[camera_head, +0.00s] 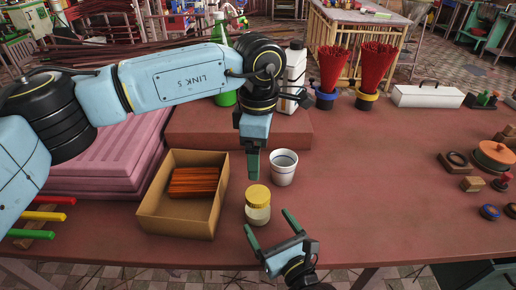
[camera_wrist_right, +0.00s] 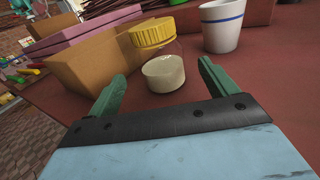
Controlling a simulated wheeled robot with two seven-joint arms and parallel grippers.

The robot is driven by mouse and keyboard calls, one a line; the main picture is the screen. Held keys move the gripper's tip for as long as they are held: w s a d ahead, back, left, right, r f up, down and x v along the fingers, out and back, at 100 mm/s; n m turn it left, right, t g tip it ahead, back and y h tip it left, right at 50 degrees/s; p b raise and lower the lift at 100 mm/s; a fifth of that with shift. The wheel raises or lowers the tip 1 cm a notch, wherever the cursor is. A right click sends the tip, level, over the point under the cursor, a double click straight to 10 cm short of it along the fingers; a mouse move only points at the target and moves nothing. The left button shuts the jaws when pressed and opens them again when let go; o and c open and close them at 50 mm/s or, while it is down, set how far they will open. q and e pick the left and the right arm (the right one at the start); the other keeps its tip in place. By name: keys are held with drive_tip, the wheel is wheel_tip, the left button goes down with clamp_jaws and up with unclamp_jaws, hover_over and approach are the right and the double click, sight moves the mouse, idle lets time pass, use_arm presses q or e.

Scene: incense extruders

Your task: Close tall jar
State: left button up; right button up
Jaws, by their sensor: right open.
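The tall jar (camera_head: 257,214) stands upright on the red table, with pale beige contents low in clear glass. Its ribbed yellow lid (camera_head: 258,195) is at the top; I cannot tell whether it is seated. In the right wrist view the lid (camera_wrist_right: 152,34) shows above the beige contents (camera_wrist_right: 164,73), with a gap between. My right gripper (camera_head: 271,228) is open and empty, in front of the jar, fingers pointing toward it. My left gripper (camera_head: 253,166) points down just behind and above the lid. Its fingers overlap, so its opening is hidden.
A cardboard box (camera_head: 155,219) with orange-brown sticks is left of the jar. A white cup (camera_head: 284,168) stands close behind it on the right. A green bottle (camera_head: 223,97) and red stick bundles (camera_head: 329,68) are farther back.

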drive_tip(key=v, duration=0.6)
drive_tip(key=shift+s+d, duration=0.1)
drive_tip(key=shift+s, duration=0.15)
